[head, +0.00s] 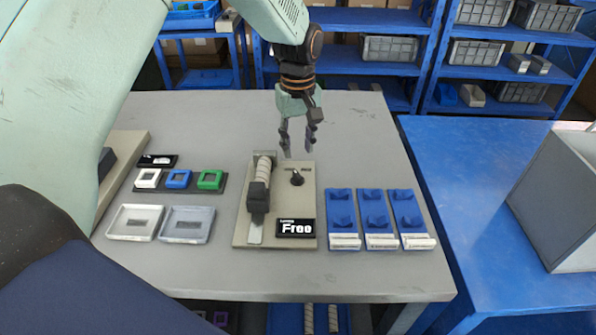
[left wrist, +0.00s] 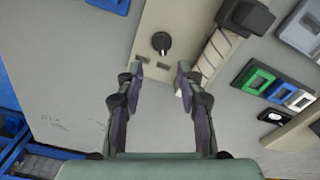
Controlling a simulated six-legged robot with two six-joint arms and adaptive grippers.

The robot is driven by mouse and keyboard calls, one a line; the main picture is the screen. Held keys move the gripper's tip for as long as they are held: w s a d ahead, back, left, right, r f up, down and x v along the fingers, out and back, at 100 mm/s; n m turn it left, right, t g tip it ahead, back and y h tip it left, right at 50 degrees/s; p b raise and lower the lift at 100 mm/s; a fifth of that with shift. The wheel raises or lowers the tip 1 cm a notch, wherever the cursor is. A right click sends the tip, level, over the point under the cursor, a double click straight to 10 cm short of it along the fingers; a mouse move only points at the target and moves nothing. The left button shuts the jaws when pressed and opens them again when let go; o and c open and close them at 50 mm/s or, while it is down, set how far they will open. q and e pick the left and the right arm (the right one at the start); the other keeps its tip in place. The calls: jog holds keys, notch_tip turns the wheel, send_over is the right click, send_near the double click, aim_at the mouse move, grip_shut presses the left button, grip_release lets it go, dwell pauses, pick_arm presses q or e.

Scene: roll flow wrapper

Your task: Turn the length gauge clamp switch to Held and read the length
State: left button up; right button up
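The length gauge is a beige plate (head: 306,208) on the grey table in the head view. Its clamp switch, a black knob (head: 297,178), sits at the upper right of the plate and also shows in the left wrist view (left wrist: 161,42). The gauge display (head: 296,228) reads "Free". A pale ribbed roll (head: 264,168) lies in the gauge behind a black block (head: 258,198). My left gripper (head: 298,154) is open and empty, with its fingers pointing down just behind the knob, apart from it. My right gripper is not in view.
Several blue holders (head: 342,210) stand right of the gauge. A grey bin (head: 560,200) stands on the blue table at right. The table behind the gauge is clear.

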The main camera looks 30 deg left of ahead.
aim_at(298, 174)
pick_arm(q)
jog(key=shift+s+d+f, duration=0.1)
jog(key=shift+s+f, duration=0.05)
jog(key=shift+f, duration=0.35)
notch_tip(298, 174, down, 6)
jog(key=shift+f+b, duration=0.2)
jog(key=shift+b, duration=0.35)
jog(key=shift+s+r, duration=0.15)
jog(key=shift+s, duration=0.2)
jog(key=shift+w+f, duration=0.2)
jog(key=shift+w, duration=0.1)
jog(key=c, duration=0.3)
jog(key=shift+s+r, duration=0.1)
grip_shut()
